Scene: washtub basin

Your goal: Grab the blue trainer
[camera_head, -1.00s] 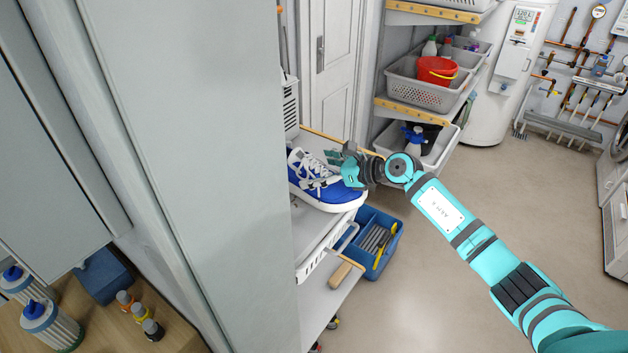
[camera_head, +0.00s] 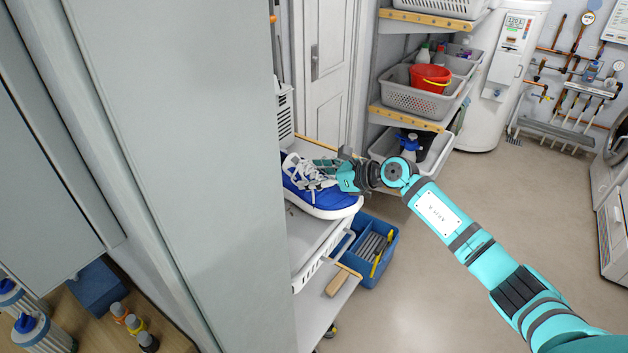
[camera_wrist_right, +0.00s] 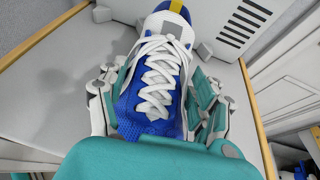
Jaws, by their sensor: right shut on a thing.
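The blue trainer (camera_head: 318,192) has white laces and a white sole. In the head view it is at the top shelf of a white rack, partly hidden on its left by a grey panel. My right gripper (camera_head: 335,172) reaches in from the right and is shut on the trainer. My left gripper is not in view.
A large grey panel (camera_head: 190,150) fills the left side. A blue caddy (camera_head: 374,250) stands low beside the rack. Shelves with baskets (camera_head: 420,97) and a red bucket (camera_head: 430,78) are behind. The floor (camera_head: 440,300) at the right is clear.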

